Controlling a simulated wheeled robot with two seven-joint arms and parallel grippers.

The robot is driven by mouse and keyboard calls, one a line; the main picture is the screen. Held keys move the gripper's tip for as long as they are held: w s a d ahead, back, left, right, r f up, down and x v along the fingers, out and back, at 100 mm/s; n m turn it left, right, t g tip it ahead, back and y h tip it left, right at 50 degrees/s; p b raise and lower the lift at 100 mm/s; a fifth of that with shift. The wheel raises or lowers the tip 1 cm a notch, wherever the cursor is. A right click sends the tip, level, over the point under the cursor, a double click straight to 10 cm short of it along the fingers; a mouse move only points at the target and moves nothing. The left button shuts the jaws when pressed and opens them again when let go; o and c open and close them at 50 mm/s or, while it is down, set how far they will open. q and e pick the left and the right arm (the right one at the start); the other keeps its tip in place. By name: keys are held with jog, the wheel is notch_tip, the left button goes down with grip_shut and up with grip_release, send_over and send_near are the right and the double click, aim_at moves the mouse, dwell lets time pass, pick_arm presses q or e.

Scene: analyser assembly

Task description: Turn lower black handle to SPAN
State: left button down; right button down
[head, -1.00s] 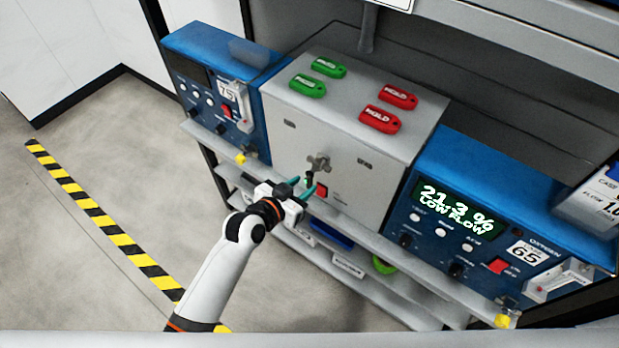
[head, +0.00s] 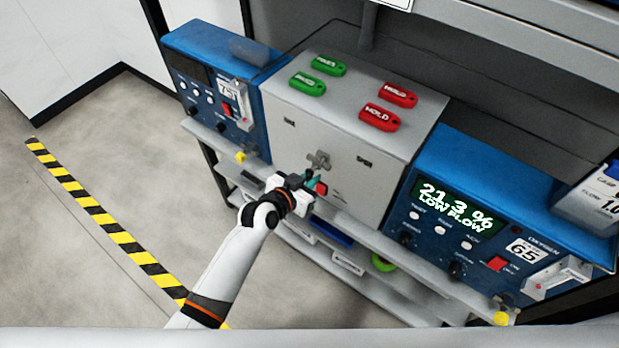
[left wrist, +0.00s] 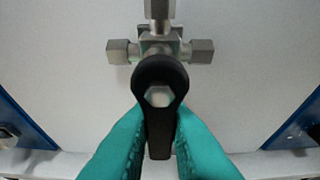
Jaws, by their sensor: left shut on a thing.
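The lower black handle (left wrist: 160,75) is on the front of the grey box (head: 345,180), below a metal cross-shaped fitting (left wrist: 160,44). In the left wrist view its round hub with a metal nut is at the top and its lever points straight down. My left gripper (left wrist: 160,150) is shut on the lever, with one teal finger on each side of it. In the head view my left gripper (head: 314,181) is at the box front, and the handle there is mostly hidden by the fingers. No SPAN marking is legible. My right gripper is not in view.
A red switch (head: 321,188) is close beside the gripper. Blue analysers stand at the left (head: 215,85) and right (head: 500,200). Green tags (head: 308,84) and red HOLD tags (head: 379,117) lie on the box. A shelf edge (head: 350,215) runs below.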

pick_arm(q)
jog(key=shift+s+d+f+n+g+h+b, duration=0.15)
jog(key=shift+d+n+g+h+b, duration=0.15)
jog(key=shift+n+h+b, duration=0.4)
jog(key=shift+s+d+r+n+g+h+b, duration=0.2)
jog(key=shift+n+h+b, duration=0.2)
jog(key=shift+n+b, duration=0.4)
jog(key=shift+s+d+r+n+g+h+b, duration=0.15)
jog(key=shift+n+h+b, duration=0.25)
jog(key=shift+n+b, duration=0.4)
jog(key=c, duration=1.4)
grip_release()
